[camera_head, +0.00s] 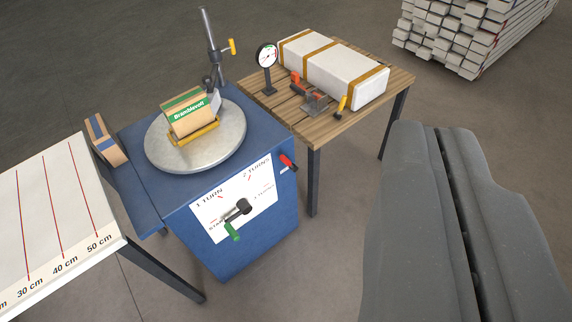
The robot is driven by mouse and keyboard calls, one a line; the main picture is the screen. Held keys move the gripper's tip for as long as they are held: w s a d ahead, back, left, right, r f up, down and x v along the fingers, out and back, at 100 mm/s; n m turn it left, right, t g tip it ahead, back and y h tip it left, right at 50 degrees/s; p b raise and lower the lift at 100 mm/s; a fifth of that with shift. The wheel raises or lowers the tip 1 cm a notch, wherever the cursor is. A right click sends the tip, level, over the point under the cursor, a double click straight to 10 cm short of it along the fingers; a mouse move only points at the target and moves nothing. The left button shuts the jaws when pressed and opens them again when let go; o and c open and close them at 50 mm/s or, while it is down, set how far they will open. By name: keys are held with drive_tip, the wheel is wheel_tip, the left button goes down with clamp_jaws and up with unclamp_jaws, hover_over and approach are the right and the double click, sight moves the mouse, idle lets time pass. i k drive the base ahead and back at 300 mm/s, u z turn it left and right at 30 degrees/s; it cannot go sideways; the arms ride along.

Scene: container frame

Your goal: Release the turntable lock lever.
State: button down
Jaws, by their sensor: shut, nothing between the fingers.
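The round grey turntable (223,152) sits on top of a blue cabinet (262,240). It carries a box labelled Bramblevolt (187,113) in a yellow holder. A small red lever (287,161) sticks out at the right edge of the cabinet, near the top; it looks like the lock lever.
A wooden table (325,130) behind holds a white strapped package (335,72), a round gauge (266,56) and a toggle clamp (312,99). A post with a yellow handle (231,47) rises behind the turntable. A marked white table (50,210) is at left. Floor shows between cabinet and gripper.

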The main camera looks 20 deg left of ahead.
sight(294, 167)
drive_tip(key=i, duration=0.95)
drive_tip(key=u, duration=0.05)
